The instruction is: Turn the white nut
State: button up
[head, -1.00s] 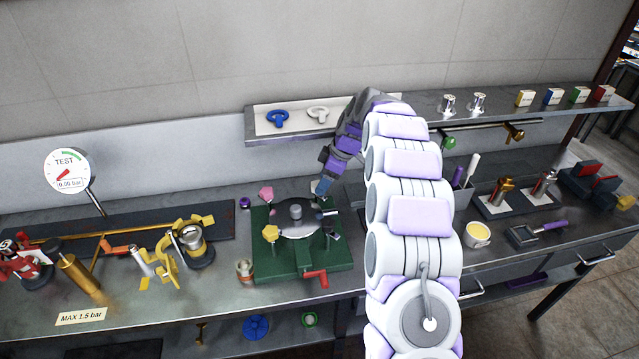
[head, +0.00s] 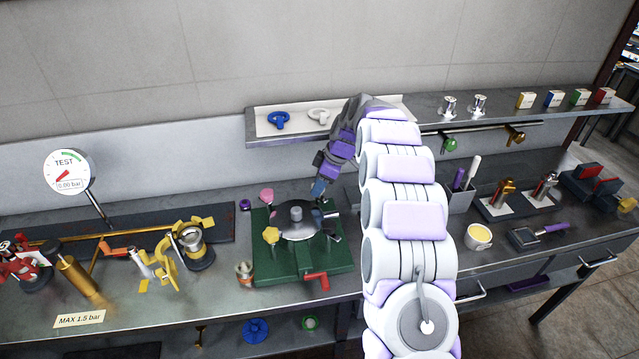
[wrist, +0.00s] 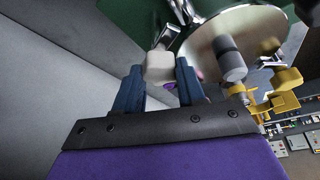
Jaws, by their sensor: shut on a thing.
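The white nut (wrist: 160,66) is a pale block with rounded corners. In the wrist view it sits between the two blue fingers of my gripper (wrist: 160,76), which is shut on it. In the head view my gripper (head: 318,188) reaches down to the back right of a green fixture (head: 270,268), and I cannot make out the nut there. The fixture carries a round steel lid (head: 299,232), also in the wrist view (wrist: 222,42). A pink knob (head: 266,195) and a yellow knob (head: 271,236) stand at the lid's left edge.
A red handle (head: 318,280) sticks out at the fixture's front. A test gauge (head: 68,172) and brass pipework (head: 80,278) stand to the left. A grey holder (head: 460,200) stands to the right. The shelf (head: 380,126) with blue and white rings hangs above.

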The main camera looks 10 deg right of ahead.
jog(key=shift+c, duration=1.2)
jog(key=shift+r, duration=0.1)
jog(key=shift+a+r+m+t+p, duration=0.15)
jog(key=shift+m+t+p, duration=0.35)
jog(key=shift+m+p, duration=0.4)
jog(key=m+h+p, duration=0.1)
jog(key=m+p, duration=0.1)
jog(key=m+t+p, duration=0.1)
jog(key=m+p, duration=0.1)
jog(key=m, duration=0.1)
jog(key=shift+s+h+p, duration=0.15)
jog(key=shift+h+p, duration=0.15)
jog(key=shift+h, duration=0.1)
jog(key=m+h+p, duration=0.1)
jog(key=m+p, duration=0.3)
jog(key=shift+t, duration=0.4)
jog(key=shift+a+m+h+p, duration=0.15)
jog(key=shift+m+h+p, duration=0.65)
jog(key=shift+m+p, duration=0.9)
